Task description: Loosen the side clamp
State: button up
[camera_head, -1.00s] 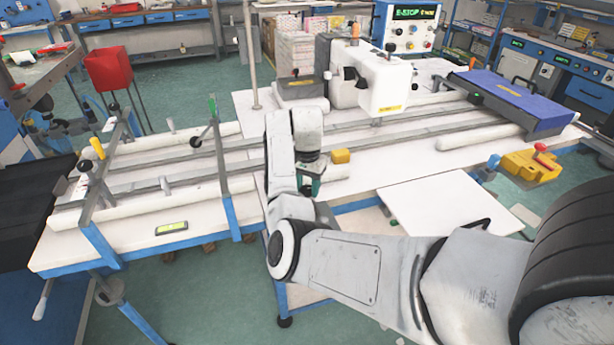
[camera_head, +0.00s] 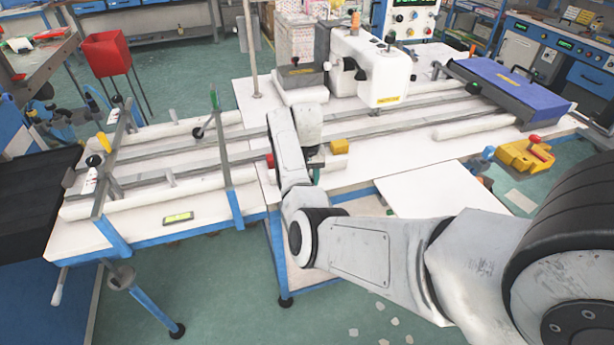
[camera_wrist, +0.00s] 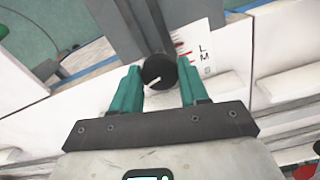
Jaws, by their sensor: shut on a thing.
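In the wrist view my gripper (camera_wrist: 160,90) has its two green fingers on either side of a black round knob (camera_wrist: 158,72) with a white pointer line, and it is shut on it. The knob sits by a grey bar and a white scale plate (camera_wrist: 202,50) marked L, M, S with red marks. I cannot tell whether this knob belongs to the side clamp. In the head view my gripper (camera_head: 315,168) is low at the front edge of the white table (camera_head: 372,160), mostly hidden behind my arm. A red part (camera_head: 270,160) shows left of my wrist.
Long grey rails (camera_head: 390,118) cross the table. A lower white board (camera_head: 425,188) is at the right.

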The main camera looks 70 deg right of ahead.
dwell(0.3)
jog(key=o, duration=1.1)
jog(key=shift+c, duration=0.2)
jog(key=shift+r, duration=0.1)
notch_tip(320, 180, up, 11)
jog(key=b, duration=0.1)
jog(key=shift+f, duration=0.2)
jog(key=shift+f, duration=0.1)
